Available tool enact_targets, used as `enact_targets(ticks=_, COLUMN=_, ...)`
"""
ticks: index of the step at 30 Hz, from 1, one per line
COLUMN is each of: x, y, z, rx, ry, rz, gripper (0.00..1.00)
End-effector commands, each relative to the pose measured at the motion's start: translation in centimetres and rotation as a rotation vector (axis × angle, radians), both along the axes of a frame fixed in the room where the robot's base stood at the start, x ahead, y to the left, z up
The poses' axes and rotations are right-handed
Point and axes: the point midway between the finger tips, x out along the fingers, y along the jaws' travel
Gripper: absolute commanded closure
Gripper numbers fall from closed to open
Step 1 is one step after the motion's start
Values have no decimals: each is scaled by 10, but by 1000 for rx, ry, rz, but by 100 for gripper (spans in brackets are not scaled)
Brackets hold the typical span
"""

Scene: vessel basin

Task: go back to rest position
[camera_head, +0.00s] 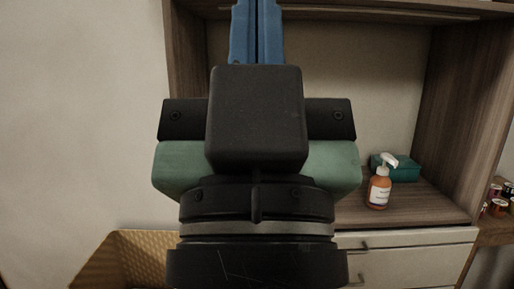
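My gripper (257,12) is raised in the middle of the view, seen from behind, pointing up. Its two blue fingers lie side by side with only a thin dark line between them, so it looks shut. The fingertips are cut off by the top edge. I see nothing held between the visible parts of the fingers. The black and green gripper body hides the left part of the cabinet shelf.
A wooden cabinet (447,120) stands ahead. Its shelf holds an orange pump bottle (379,190) and a teal box (406,172). White drawers (415,266) are below. A woven basket (130,262) is lower left. Small jars (497,206) stand at right.

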Motion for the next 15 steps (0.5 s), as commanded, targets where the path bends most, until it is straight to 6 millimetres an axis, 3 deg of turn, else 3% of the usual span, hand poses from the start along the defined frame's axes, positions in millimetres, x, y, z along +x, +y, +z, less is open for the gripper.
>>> enact_targets(ticks=1, x=0, y=0, z=32, rx=0, ry=0, rz=0, gripper=100)
enact_targets(ticks=9, x=0, y=0, z=114, rx=-1, ry=1, rz=1, gripper=100)
enact_targets(ticks=15, x=0, y=0, z=164, rx=0, ry=1, rz=1, gripper=100)
